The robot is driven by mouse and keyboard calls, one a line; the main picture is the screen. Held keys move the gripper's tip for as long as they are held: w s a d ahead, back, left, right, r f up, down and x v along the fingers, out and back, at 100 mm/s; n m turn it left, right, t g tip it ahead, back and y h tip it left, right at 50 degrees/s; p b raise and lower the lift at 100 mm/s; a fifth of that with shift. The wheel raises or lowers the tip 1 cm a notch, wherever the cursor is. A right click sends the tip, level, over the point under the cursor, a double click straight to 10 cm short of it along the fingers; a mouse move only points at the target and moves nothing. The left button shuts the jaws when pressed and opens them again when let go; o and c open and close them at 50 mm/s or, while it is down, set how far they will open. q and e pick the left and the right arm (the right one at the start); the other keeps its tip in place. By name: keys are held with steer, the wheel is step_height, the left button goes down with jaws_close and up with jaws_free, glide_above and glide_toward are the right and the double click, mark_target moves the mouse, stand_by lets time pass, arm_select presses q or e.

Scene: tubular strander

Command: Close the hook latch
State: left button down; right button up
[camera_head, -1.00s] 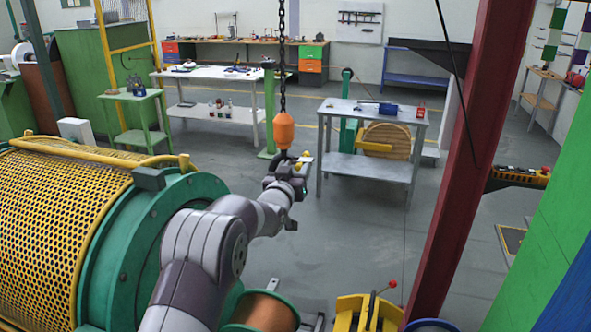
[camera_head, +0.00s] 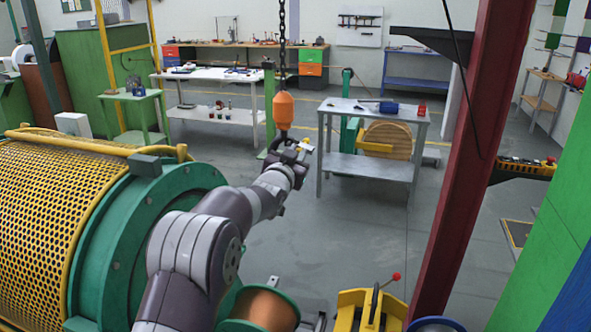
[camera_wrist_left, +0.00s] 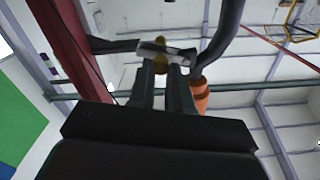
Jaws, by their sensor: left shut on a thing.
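The orange hook block (camera_head: 284,110) hangs on a chain in the middle of the head view, and also shows in the left wrist view (camera_wrist_left: 200,97). Below it is the dark curved hook (camera_wrist_left: 226,38), partly hidden by my gripper in the head view. The hook latch (camera_wrist_left: 165,51) is a silver bar with a brass-coloured knob, seen at the fingertips in the wrist view. My left gripper (camera_head: 298,152) is at the hook, and in the wrist view its fingers (camera_wrist_left: 165,66) are shut on the latch. Whether the latch meets the hook tip is unclear. My right gripper is not in view.
The green drum with yellow mesh guard (camera_head: 75,215) stands at the left. A grey table (camera_head: 345,165) is behind and right of the hook. A red column (camera_head: 470,150) rises at the right. Open floor lies between.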

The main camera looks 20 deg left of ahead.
arm_select(q)
steer(key=shift+a+f+m+b, duration=0.3)
steer(key=shift+f+m+b, duration=0.1)
steer(key=shift+m+b, duration=1.25)
steer(key=shift+a+f+m+b, duration=0.3)
steer(key=shift+f+m+b, duration=0.15)
steer(key=shift+m+b, duration=1.25)
steer(key=shift+a+f+m+b, duration=0.3)
steer(key=shift+f+m+b, duration=0.1)
steer(key=shift+m+b, duration=1.25)
steer(key=shift+r+m, duration=0.1)
steer(key=shift+m, duration=0.2)
steer(key=c, duration=1.2)
jaws_free()
steer(key=shift+o, duration=0.7)
steer(key=shift+w+a+f, duration=0.15)
steer(key=shift+w+f, duration=0.05)
steer(key=shift+s, duration=0.1)
